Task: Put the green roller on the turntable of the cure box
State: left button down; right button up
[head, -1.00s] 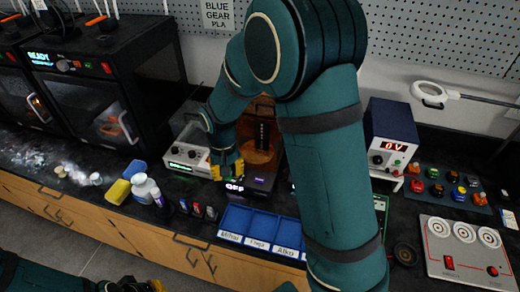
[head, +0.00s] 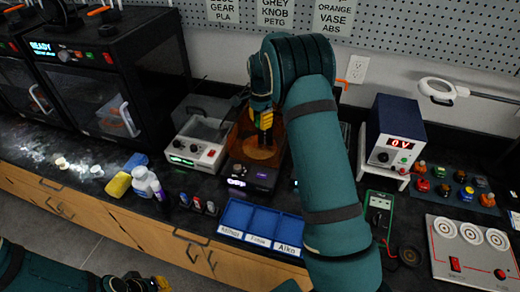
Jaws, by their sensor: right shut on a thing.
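The cure box (head: 250,172) has an orange see-through hood and a dark base with a lit "OFF" display. Its turntable (head: 262,153) shows as an orange-lit disc inside. My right gripper (head: 264,122) reaches into the cure box, above the turntable, its yellow fingertips pointing down. It is shut on a small dark thing, apparently the green roller, mostly hidden by the fingers; its colour and any contact with the turntable are unclear. My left gripper (head: 140,285) is low at the bottom left, away from the counter; its opening is unclear.
A grey-white device (head: 197,150) stands just left of the cure box. A blue labelled tray (head: 262,224) lies in front. Bottles (head: 146,183) and a yellow sponge (head: 118,185) are left. A power supply (head: 392,130) stands right, past my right arm.

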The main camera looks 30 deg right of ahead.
aim_at(261, 142)
notch_tip(261, 142, down, 10)
jog(key=shift+f+b, duration=0.1)
jog(key=shift+b, duration=0.6)
jog(key=shift+f, duration=0.1)
jog(key=o, duration=0.8)
notch_tip(261, 142, up, 12)
jog(key=shift+d+r+p, duration=0.1)
jog(key=shift+r+p, duration=0.1)
jog(key=shift+p, duration=0.75)
